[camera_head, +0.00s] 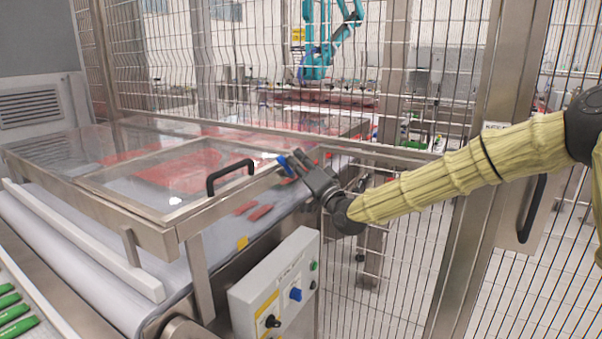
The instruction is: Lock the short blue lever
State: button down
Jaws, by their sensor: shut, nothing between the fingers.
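A short blue piece (286,166), which looks like the short blue lever, shows at the right end of the clear cover's metal frame. My gripper (299,159) comes in from the right on my sleeved arm. Its dark fingers are shut and empty. Their tips are right beside the blue piece in the picture and overlap part of it. I cannot tell whether they touch it. The angle and lock state of the blue piece are too small to tell.
A clear cover (107,179) with a black handle (230,177) lies over the conveyor (75,262). A grey control box (275,285) with a blue knob (295,294) stands below my gripper. A wire fence (410,250) stands behind and right.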

jog(key=s+f+n+g+y+b, duration=0.1)
jog(key=n+g+y+b, duration=0.1)
jog(key=n, duration=0.3)
jog(key=s+a+f+n+g+y+b, duration=0.1)
jog(key=n+g+y+b, duration=0.1)
jog(key=n+y+b, duration=0.1)
jog(key=s+f+n+g+y+b, duration=0.1)
jog(key=n+g+y+b, duration=0.1)
jog(key=n+b, duration=0.3)
jog(key=shift+a+f+n+y, duration=0.25)
jog(key=shift+a+n+y, duration=0.15)
jog(key=shift+n, duration=0.6)
jog(key=s+d+f+p, duration=0.1)
jog(key=s+d, duration=0.3)
jog(key=d, duration=0.4)
jog(key=shift+s+p, duration=0.4)
jog(key=shift+p, duration=0.05)
jog(key=shift+f, duration=0.15)
